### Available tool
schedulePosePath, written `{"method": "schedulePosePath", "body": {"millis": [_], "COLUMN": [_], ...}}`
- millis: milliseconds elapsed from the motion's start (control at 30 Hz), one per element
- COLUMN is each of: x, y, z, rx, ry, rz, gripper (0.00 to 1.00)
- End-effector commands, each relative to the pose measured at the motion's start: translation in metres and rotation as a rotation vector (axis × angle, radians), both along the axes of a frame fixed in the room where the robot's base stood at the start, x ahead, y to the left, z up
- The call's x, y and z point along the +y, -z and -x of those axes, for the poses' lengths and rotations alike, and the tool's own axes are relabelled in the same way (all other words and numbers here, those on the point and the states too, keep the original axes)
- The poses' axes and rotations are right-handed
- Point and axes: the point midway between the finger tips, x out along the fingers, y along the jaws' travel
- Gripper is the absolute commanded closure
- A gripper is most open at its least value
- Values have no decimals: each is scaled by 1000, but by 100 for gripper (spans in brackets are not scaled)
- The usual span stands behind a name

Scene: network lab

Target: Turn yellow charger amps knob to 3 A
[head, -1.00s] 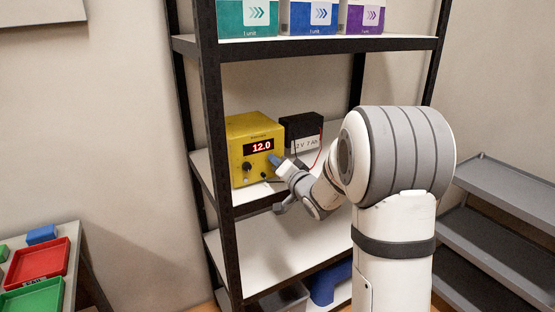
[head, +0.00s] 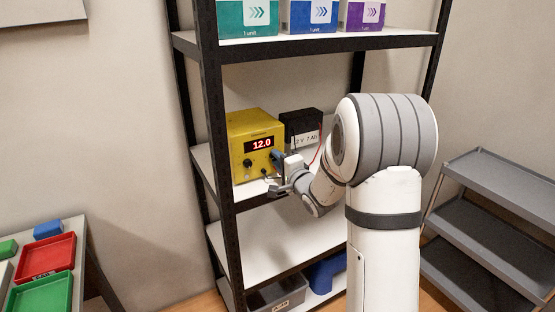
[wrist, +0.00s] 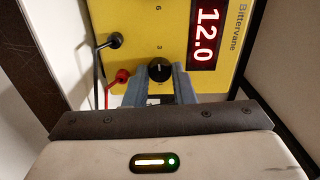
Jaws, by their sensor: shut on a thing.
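The yellow charger (head: 240,140) stands on the middle shelf, its red display (head: 262,144) reading 12.0. In the wrist view its face (wrist: 225,60) appears turned sideways. A black knob (wrist: 160,69) sits between my two finger tips, with a printed 3 beside it. My gripper (wrist: 160,78) is shut on this knob; the exact pointer direction is too small to be sure of. In the head view my gripper (head: 277,160) covers the right side of the charger's front and hides this knob. The other black knob (head: 247,162) shows at left.
Black and red leads (wrist: 122,75) plug into the charger beside the held knob. A black battery (head: 302,128) stands right of the charger. Dark shelf posts (head: 222,190) frame the left side. A grey tiered rack (head: 495,200) stands at right.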

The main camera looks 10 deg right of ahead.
Motion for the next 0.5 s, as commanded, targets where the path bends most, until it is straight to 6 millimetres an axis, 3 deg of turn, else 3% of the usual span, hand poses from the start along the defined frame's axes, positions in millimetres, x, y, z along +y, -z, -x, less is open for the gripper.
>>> {"method": "schedulePosePath", "body": {"millis": [467,500], "x": [0,0], "y": [2,2], "z": [0,0], "rx": [7,7], "ry": [-1,-1], "rz": [-12,-12], "gripper": [100,75]}}
